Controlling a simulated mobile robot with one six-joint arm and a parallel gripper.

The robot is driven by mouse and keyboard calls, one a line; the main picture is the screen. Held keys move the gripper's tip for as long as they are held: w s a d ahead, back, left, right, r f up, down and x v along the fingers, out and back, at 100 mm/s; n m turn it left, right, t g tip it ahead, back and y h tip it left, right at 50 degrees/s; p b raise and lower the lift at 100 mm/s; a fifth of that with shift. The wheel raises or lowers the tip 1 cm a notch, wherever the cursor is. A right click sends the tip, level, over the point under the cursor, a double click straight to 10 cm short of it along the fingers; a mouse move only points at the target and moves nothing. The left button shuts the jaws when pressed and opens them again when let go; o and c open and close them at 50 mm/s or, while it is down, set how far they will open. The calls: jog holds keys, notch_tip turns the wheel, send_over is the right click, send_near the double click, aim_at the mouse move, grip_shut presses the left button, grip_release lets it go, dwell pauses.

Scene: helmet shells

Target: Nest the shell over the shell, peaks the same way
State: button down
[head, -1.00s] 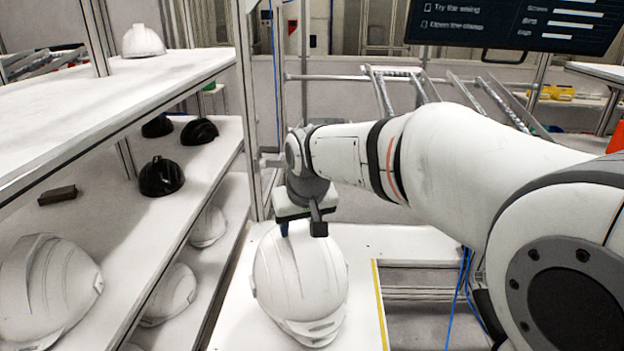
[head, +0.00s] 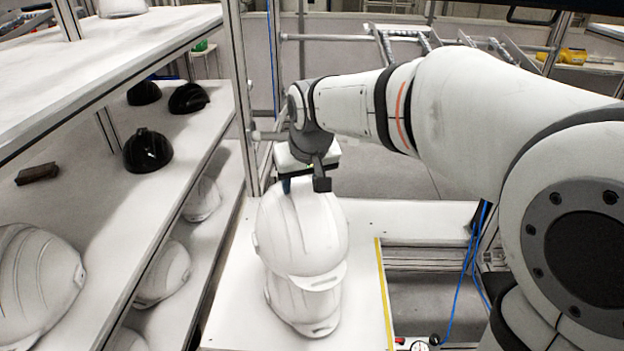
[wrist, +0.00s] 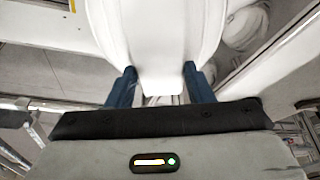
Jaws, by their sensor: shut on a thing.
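My gripper (head: 305,184) is shut on the top ridge of a white helmet shell (head: 302,235). In the wrist view its two blue fingers (wrist: 161,86) stand either side of the ridge of this held shell (wrist: 155,30). A second white shell (head: 300,304) shows under the held one and rests on the white table (head: 235,310). The held shell hides its upper part. Both peaks point toward the picture's bottom, slightly right. The held shell looks roughly upright and nearly in line with the lower one. I cannot tell whether they touch.
Shelves at the left hold black helmets (head: 147,151), a dark block (head: 37,173) and a large white helmet (head: 38,285). More white helmets (head: 162,275) sit on the lower shelf. A metal post (head: 240,95) stands close behind the gripper. A yellow strip (head: 384,290) marks the table's right edge.

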aim_at(308, 220)
jog(key=shift+s+f+b, duration=0.15)
jog(key=shift+f+b, duration=0.25)
notch_tip(308, 220, down, 11)
jog(key=b, duration=0.8)
jog(key=shift+r+b, duration=0.15)
jog(key=shift+b, duration=0.2)
jog(key=shift+d+f+b, duration=0.1)
jog(key=shift+f+b, duration=1.25)
jog(key=shift+f, duration=0.4)
jog(key=c, duration=0.6)
grip_release()
jog(key=v, duration=0.7)
jog(key=shift+s+r, duration=0.15)
jog(key=shift+r, duration=0.2)
